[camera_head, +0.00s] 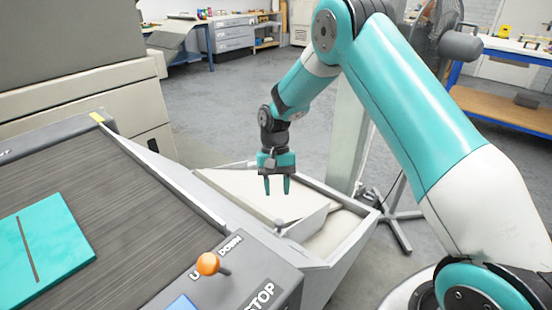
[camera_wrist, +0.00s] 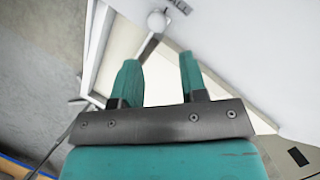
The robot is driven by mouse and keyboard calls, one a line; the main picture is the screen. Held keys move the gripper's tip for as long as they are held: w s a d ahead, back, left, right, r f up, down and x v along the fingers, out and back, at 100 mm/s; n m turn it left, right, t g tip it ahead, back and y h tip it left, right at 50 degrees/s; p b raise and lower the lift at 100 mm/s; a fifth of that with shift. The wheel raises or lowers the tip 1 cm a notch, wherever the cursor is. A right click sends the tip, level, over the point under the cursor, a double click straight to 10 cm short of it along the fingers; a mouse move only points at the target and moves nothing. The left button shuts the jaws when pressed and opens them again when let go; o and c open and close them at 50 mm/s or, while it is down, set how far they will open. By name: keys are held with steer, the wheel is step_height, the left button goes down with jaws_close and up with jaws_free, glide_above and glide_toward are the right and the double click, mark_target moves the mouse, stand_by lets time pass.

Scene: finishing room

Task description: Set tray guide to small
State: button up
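The tray (camera_head: 368,222) is a pale, open bin at the end of the conveyor. The tray guide (camera_head: 308,221) is a grey upright plate across it, with a small round knob (camera_head: 279,226) at its near end. In the wrist view the knob (camera_wrist: 157,20) is at the top, next to a partly cut-off label (camera_wrist: 179,6) ending in "ALL". My gripper (camera_head: 276,188) is open and empty, pointing down above the tray, behind the guide and apart from it. Its two separated fingers also show in the wrist view (camera_wrist: 160,70).
The conveyor belt (camera_head: 130,200) carries a teal board (camera_head: 42,250) at the left. An orange-knobbed lever (camera_head: 208,263) stands on the near panel by "DOWN" and "STOP" labels. A fan (camera_head: 440,40) stands behind my arm. Open floor lies beyond the tray.

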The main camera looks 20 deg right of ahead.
steer(key=v, duration=0.8)
steer(key=shift+w+r, duration=0.15)
steer(key=shift+r, duration=0.2)
steer(key=s+a+r+n+t+p, duration=0.3)
steer(key=s+a+r+n, duration=0.4)
steer(key=s+r, duration=0.75)
steer(key=s+a+r+n+y+p, duration=0.1)
steer(key=s+a+r+n, duration=0.1)
steer(key=s, duration=0.6)
steer(key=s+a+r+n+t+y+p, duration=0.1)
steer(key=s+a+r+n, duration=0.1)
steer(key=s, duration=0.6)
steer(key=shift+r+y, duration=0.15)
steer(key=shift+y, duration=0.15)
